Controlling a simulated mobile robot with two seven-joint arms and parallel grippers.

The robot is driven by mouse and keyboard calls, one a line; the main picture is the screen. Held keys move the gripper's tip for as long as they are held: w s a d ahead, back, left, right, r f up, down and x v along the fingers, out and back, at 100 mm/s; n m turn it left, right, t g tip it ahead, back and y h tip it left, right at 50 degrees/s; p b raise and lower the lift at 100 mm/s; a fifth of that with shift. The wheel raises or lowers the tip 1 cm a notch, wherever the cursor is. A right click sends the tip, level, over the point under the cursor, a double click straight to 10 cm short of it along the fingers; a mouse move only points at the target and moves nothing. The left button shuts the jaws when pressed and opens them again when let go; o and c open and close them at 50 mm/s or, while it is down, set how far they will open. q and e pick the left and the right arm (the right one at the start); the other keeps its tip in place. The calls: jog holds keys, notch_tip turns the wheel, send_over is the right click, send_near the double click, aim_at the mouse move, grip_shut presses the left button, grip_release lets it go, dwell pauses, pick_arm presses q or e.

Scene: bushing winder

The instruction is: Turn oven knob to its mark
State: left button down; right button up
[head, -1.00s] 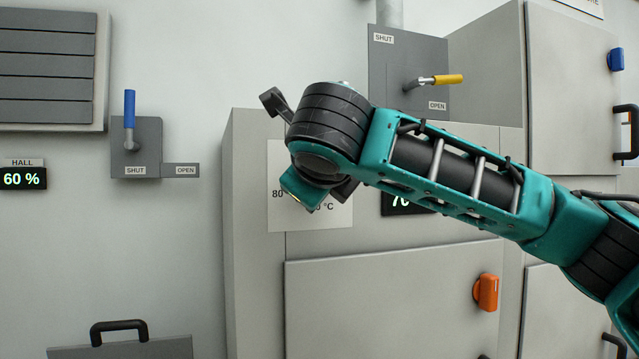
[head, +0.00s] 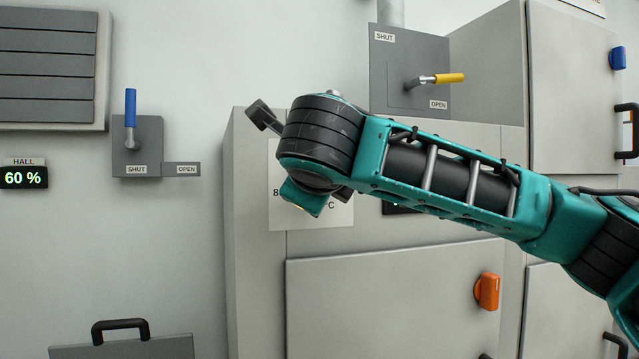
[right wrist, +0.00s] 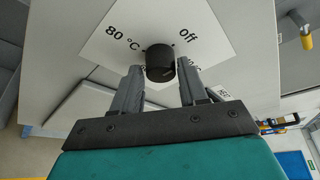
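The oven knob (right wrist: 160,61) is a black round knob on a white dial plate (right wrist: 198,32) in the right wrist view. The plate reads "80 °C" at upper left and "off" at upper right; other labels beside the knob are partly hidden. I cannot tell where the knob points. My right gripper (right wrist: 159,72) is open, with one grey finger on each side of the knob and gaps showing. In the head view my right arm covers the knob and part of the dial plate (head: 338,212); the fingers are hidden there. My left gripper is not in view.
The grey oven housing (head: 400,290) carries an orange handle (head: 487,291) at lower right. A yellow lever (head: 448,78) is above my arm. A blue lever (head: 130,108) is on the left wall, above a black handle (head: 119,328). A dark display is mostly covered by my arm.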

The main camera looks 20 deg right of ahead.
jog(key=shift+o, duration=1.4)
jog(key=shift+r, duration=0.1)
jog(key=b+v, duration=0.1)
jog(key=v, duration=1.2)
jog(key=shift+d, duration=0.1)
